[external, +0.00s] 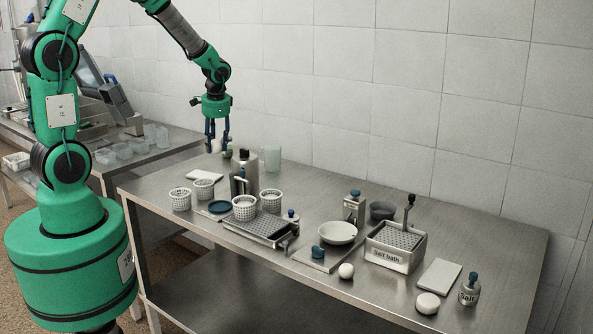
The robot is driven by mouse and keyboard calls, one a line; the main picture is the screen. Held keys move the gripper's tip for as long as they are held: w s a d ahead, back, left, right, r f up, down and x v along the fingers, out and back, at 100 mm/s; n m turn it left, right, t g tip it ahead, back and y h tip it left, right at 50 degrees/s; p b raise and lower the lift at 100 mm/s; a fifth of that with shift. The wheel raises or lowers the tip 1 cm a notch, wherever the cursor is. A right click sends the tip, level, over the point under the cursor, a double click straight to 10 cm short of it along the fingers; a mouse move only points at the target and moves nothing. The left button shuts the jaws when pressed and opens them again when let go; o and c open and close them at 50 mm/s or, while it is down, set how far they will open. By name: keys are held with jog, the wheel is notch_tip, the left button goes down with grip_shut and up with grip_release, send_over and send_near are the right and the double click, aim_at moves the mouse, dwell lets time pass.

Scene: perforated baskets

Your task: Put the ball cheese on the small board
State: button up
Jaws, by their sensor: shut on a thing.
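My gripper (217,147) points down above the back left of the steel table. Its blue fingers are shut on a small pale, rounded thing (216,145), which looks like a ball cheese and is partly hidden by the fingers. Another white ball (346,271) lies near the table's front edge. A thin pale board (203,175) lies flat at the back left, below and left of my gripper. A second pale board (440,275) lies at the right. I cannot tell from the picture which is the small board.
Several white perforated baskets (180,200) stand at the left, near a metal drain tray (262,229). A salt bath (394,262), bowl (338,233), salt shaker (469,291) and flat white cheese (428,303) are further right.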

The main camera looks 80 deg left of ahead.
jog(key=s+a+n, duration=0.1)
jog(key=s+a, duration=0.2)
jog(key=s, duration=0.5)
jog(key=s+a+n, duration=0.2)
jog(key=s+a, duration=0.1)
jog(key=s, duration=0.4)
jog(key=shift+m+g, duration=0.3)
jog(key=f, duration=1.1)
jog(key=shift+w+d+f+p, duration=0.1)
jog(key=shift+d+p, duration=0.1)
jog(key=shift+p, duration=0.2)
send_over(204, 174)
jog(key=shift+w+d+f, duration=0.2)
jog(key=shift+d+f, duration=0.25)
jog(key=shift+f, duration=0.3)
jog(key=shift+f, duration=0.1)
jog(key=shift+d+b+x, duration=0.15)
jog(key=shift+b+x, duration=0.05)
jog(key=shift+x, duration=0.6)
jog(key=shift+d+b+x, duration=0.15)
jog(key=shift+d+x, duration=0.05)
jog(key=shift+x, duration=0.6)
jog(key=shift+w+f, duration=0.2)
jog(key=shift+f, duration=0.1)
